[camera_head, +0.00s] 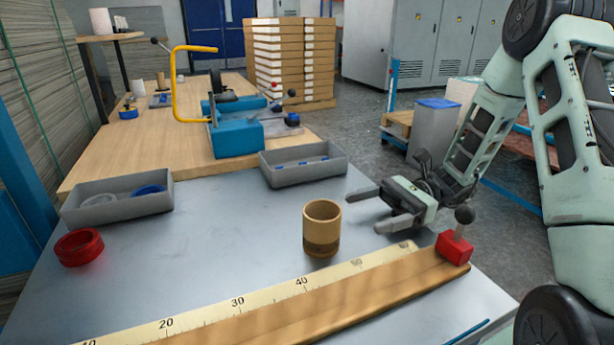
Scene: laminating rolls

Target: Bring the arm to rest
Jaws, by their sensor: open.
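My arm comes in from the right side of the head view, in pale green links. My gripper (366,212) is above the right part of the grey table (200,235), with its fingers pointing left. The fingers are spread and nothing is between them. A brown cardboard-like roll core (322,228) stands upright on the table, to the left of the fingers and apart from them.
A ruler on a wooden bar (270,307) runs along the front, with a red stop block (453,248) at its right end. A red ring (79,247) lies at left. Two grey trays (118,207) (303,165) stand behind. The table's middle is clear.

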